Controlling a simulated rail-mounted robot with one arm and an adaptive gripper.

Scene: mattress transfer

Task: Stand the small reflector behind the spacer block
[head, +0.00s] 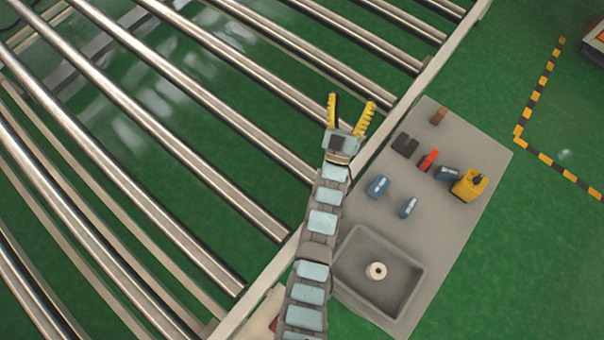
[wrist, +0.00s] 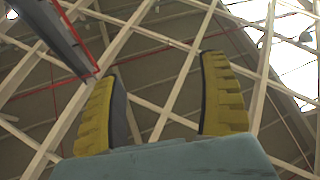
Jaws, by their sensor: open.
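My gripper (head: 351,103) is open and empty above the edge of the roller conveyor, left of the grey table. In the wrist view its yellow fingers (wrist: 160,85) are spread against the ceiling, with nothing between them. On the table are a small brown block (head: 438,116), a black block (head: 405,145) and a small red-orange piece (head: 428,160). I cannot tell for sure which piece is the small reflector or which is the spacer block. My gripper touches none of these pieces.
The grey table (head: 478,148) also holds blue pieces (head: 378,187) (head: 408,207) (head: 446,173) and a yellow device (head: 467,187). A grey tray (head: 347,253) with a white roll (head: 376,270) is at its near end. The conveyor rollers (head: 190,85) fill the left.

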